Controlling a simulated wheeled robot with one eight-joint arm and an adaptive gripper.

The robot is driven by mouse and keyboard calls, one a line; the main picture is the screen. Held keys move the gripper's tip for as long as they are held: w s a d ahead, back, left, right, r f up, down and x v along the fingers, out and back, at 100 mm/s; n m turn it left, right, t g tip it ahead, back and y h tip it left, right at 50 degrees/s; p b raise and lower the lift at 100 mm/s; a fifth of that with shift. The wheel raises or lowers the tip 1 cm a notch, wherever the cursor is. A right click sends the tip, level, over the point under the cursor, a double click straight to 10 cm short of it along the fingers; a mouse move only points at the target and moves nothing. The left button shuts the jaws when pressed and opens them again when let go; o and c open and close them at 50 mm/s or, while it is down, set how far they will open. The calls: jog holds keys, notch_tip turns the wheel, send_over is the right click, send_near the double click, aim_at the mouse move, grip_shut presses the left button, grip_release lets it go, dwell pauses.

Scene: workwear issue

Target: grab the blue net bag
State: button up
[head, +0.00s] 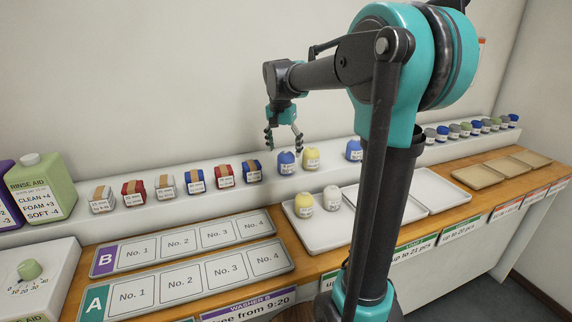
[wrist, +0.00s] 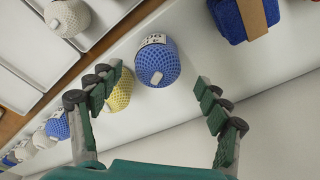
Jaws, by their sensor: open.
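A blue net bag (head: 286,161) with a white tag stands on the white ledge, left of a yellow one. In the wrist view the blue net bag (wrist: 157,60) lies just beyond the fingertips, roughly centred between them and not gripped. My gripper (head: 284,144) is open and empty, pointing down above and slightly left of the bag in the head view. Its two fingers (wrist: 160,85) stand wide apart in the wrist view. Another blue net bag (head: 354,150) stands farther right on the ledge, partly beside my arm.
The yellow bag (wrist: 121,92) is close behind the left finger in the wrist view. A blue banded bundle (head: 252,169) stands left of the bag. A white tray (head: 312,236) with a yellow and a white bag is in front. The wall rises behind the ledge.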

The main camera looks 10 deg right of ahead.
aim_at(286, 160)
jog(key=shift+w+d+f, duration=0.1)
jog(key=shift+d+f, duration=0.05)
jog(key=shift+f, duration=1.15)
jog(key=shift+w+d+f, duration=0.1)
jog(key=shift+d+f, duration=0.05)
jog(key=shift+f, duration=1.15)
jog(key=c, duration=1.3)
jog(key=shift+o, duration=0.2)
